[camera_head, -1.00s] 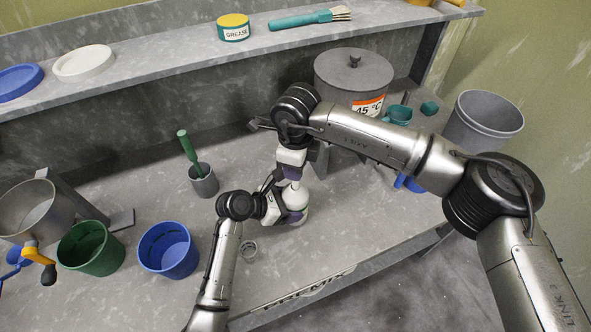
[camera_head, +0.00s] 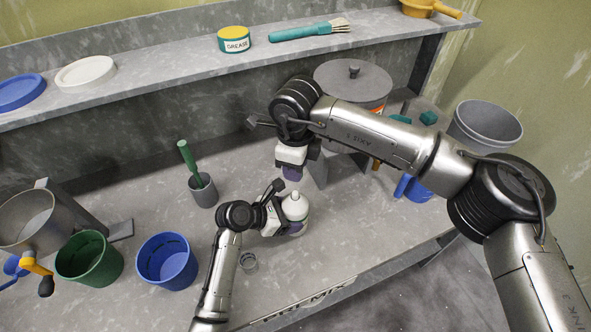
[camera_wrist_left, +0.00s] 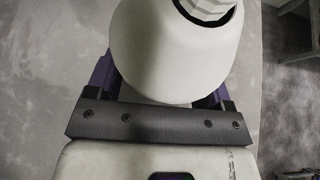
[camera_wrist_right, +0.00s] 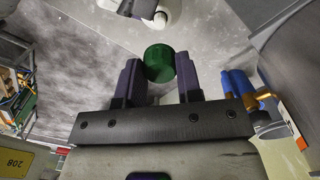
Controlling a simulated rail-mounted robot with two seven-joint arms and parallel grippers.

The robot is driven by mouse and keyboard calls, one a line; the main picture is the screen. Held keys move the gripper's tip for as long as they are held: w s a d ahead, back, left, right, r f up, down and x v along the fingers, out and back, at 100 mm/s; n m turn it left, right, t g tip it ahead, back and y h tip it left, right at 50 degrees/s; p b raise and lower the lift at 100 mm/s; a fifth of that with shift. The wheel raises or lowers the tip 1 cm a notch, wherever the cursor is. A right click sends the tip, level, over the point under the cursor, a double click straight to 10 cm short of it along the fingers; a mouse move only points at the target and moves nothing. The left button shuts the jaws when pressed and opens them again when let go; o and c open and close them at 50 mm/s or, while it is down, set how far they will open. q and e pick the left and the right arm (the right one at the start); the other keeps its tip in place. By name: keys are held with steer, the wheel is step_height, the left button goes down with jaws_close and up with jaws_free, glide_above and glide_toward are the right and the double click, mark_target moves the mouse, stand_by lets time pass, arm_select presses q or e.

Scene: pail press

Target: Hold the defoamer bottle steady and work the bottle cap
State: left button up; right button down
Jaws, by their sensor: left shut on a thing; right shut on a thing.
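The defoamer bottle (camera_head: 295,208) is white and stands upright on the bench in the head view. My left gripper (camera_head: 287,212) is shut around its body from the left. The left wrist view shows the bottle's rounded shoulder (camera_wrist_left: 175,55) close up between the fingers, with a pale neck (camera_wrist_left: 208,7) at the top edge. My right gripper (camera_head: 291,174) is above the bottle, apart from it. In the right wrist view it is shut on the dark green bottle cap (camera_wrist_right: 158,63), with the bottle (camera_wrist_right: 160,14) beyond. The cap is hidden in the head view.
A grey cup with a green-handled tool (camera_head: 203,190), a blue pail (camera_head: 167,262) and a green pail (camera_head: 90,258) stand to the left. A lidded grey pot (camera_head: 352,82) stands behind my right arm.

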arm_select(q)
steer(key=o, duration=1.2)
steer(key=v, duration=1.2)
steer(key=shift+s, duration=0.1)
